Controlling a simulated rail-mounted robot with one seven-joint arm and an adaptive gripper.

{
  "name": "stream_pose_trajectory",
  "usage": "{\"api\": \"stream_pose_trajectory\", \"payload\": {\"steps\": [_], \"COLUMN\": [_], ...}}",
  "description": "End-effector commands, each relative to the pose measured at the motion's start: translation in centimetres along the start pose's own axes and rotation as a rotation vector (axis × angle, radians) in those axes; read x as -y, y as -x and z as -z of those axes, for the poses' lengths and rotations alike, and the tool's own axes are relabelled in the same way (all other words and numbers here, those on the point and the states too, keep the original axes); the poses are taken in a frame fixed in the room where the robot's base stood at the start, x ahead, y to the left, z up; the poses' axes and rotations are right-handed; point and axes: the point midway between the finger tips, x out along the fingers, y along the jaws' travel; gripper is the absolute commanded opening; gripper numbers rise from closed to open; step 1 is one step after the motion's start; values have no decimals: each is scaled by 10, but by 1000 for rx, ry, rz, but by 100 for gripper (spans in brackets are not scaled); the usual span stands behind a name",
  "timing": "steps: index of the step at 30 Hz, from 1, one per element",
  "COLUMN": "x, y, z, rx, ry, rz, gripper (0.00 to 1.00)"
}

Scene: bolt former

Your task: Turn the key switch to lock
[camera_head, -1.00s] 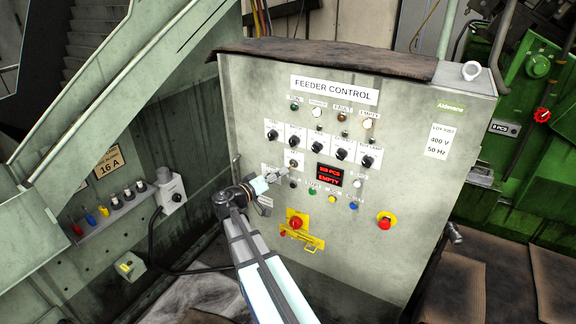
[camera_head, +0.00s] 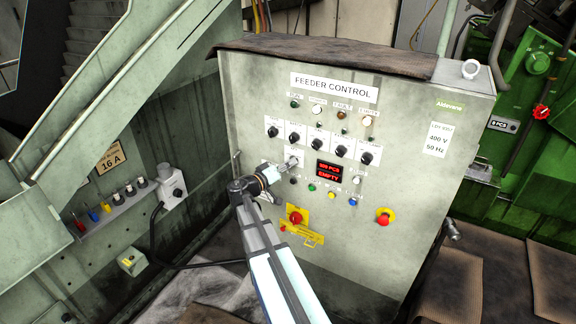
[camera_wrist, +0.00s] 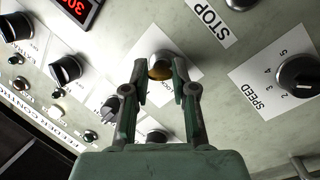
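My gripper (camera_wrist: 159,75) is open, with one finger on each side of the lower part of the switch in the wrist view. I cannot tell whether the fingers touch it. In the head view my gripper (camera_head: 290,164) is at the panel face, left of the red display. The switch's exact position is not readable.
Black rotary knobs (camera_head: 317,144) stand just above, a red-lit display (camera_head: 329,171) is to the right, and small push buttons (camera_head: 332,195) are below. A red rotary handle on yellow (camera_head: 295,217) and a red emergency button (camera_head: 384,216) are lower.

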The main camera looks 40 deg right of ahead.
Motion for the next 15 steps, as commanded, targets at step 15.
{"api": "stream_pose_trajectory", "payload": {"steps": [15], "x": [4], "y": [0], "z": [-4], "rx": [-24], "ry": [117], "rz": [-24], "gripper": [0]}}
